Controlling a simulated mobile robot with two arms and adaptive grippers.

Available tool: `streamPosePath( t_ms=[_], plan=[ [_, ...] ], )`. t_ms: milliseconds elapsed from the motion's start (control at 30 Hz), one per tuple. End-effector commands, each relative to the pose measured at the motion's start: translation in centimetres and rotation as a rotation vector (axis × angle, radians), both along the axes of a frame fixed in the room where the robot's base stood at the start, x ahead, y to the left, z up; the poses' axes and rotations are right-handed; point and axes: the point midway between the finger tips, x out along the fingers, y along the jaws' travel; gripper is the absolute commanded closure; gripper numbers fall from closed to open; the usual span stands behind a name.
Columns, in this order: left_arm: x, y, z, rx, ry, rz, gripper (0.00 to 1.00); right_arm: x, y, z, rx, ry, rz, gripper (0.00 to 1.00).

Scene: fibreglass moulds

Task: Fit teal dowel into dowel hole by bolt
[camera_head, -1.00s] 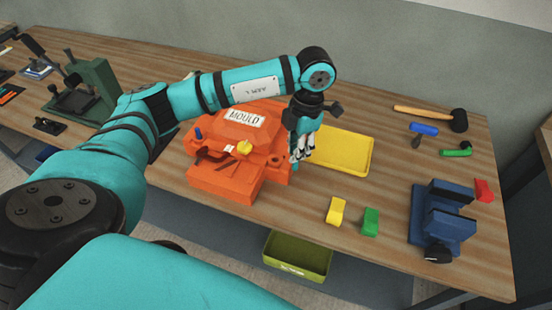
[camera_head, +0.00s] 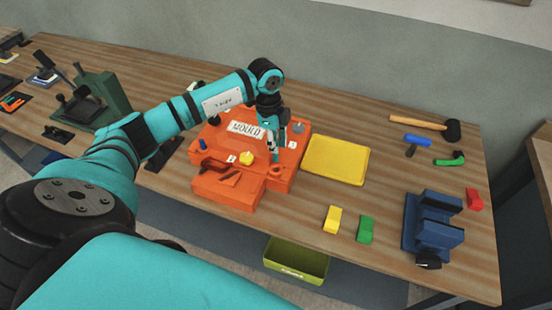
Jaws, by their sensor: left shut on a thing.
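The orange mould (camera_head: 225,190) marked "MOULD" stands on the bench. A blue peg (camera_head: 203,144) stands at its left and a yellow knob (camera_head: 246,158) at its front. A round raised orange ring (camera_head: 275,170) is on its right front part; I cannot tell whether this is the dowel hole. The bolt is too small to tell. My left gripper (camera_head: 274,153) points down over the mould's right part, just behind the ring. It is shut on a thin teal piece, likely the teal dowel, mostly hidden by the fingers. My right gripper is not in view.
A yellow tray (camera_head: 336,160) lies right of the mould. Yellow (camera_head: 332,219) and green (camera_head: 365,229) blocks lie in front of it. A blue vise (camera_head: 432,226), a mallet (camera_head: 425,123) and a red block (camera_head: 474,199) are farther right. A green press (camera_head: 103,100) stands at left.

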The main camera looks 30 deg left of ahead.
Motion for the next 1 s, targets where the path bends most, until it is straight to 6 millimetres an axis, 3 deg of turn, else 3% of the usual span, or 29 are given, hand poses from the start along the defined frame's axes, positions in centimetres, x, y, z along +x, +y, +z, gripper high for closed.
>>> streamPosePath(
  t_ms=[33,200,367,567,1000],
  plan=[
    [-0.1,-0.1,-1.8,0.0,0.002,-0.001,1.0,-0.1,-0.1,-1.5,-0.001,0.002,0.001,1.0],
    [-0.1,-0.1,-4.9,-0.002,0.002,-0.004,1.0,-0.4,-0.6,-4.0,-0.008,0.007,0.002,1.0],
    [0.0,-0.1,-6.0,-0.001,0.001,-0.005,1.0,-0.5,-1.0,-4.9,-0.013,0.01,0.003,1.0],
    [0.0,-0.1,-8.8,0.0,0.001,-0.005,1.0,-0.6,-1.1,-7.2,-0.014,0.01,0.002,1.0],
    [0.0,-0.1,-9.3,0.0,0.001,-0.006,1.0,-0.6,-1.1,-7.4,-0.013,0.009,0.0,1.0]
  ],
)
